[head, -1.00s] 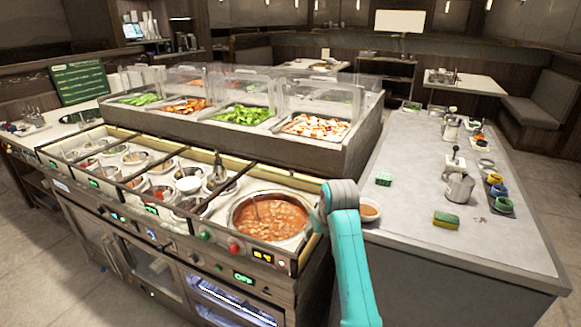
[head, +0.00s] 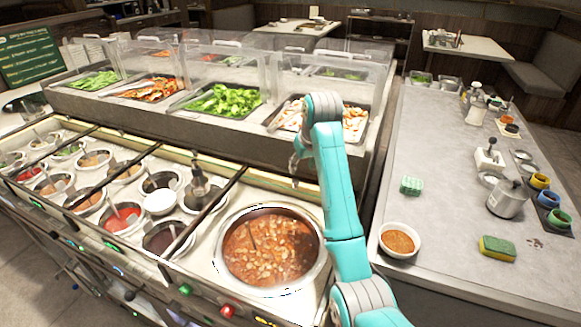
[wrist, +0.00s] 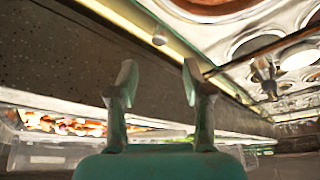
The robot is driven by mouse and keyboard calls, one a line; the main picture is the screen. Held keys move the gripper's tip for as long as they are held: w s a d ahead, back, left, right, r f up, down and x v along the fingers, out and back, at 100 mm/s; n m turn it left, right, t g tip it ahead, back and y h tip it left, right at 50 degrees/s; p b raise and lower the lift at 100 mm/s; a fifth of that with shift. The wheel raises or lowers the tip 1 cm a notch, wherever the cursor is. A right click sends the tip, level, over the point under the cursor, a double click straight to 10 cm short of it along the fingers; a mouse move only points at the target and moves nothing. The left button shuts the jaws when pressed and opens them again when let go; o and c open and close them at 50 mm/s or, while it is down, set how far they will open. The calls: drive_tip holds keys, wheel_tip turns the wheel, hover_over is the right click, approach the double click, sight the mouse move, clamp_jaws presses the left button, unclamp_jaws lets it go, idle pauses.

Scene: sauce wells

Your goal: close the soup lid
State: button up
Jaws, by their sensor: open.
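The soup pot (head: 228,238) is a round metal well at the front right of the sauce counter. Its brown soup (head: 275,255) is uncovered, with a ladle handle standing in it. No separate lid can be clearly made out in the head view. In the wrist view, the soup (wrist: 205,5) shows at the top edge, and a small round knob (wrist: 159,36) sits by the pale strip beside it; I cannot tell whether it belongs to the lid. My gripper (head: 294,170) is behind the pot, by the raised counter's front. In the wrist view its fingers (wrist: 159,80) are apart and empty.
Several sauce wells (head: 158,202) lie left of the pot. Behind stands the raised salad bar with clear covers (head: 320,75). The grey counter (head: 440,190) at right holds a soup bowl (head: 400,240), a sponge (head: 497,248) and a metal pitcher (head: 507,200).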

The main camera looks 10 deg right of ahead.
sight(296, 181)
drive_tip(key=x, duration=1.1)
drive_tip(key=shift+w+r, duration=0.15)
drive_tip(key=shift+w, duration=0.1)
clamp_jaws()
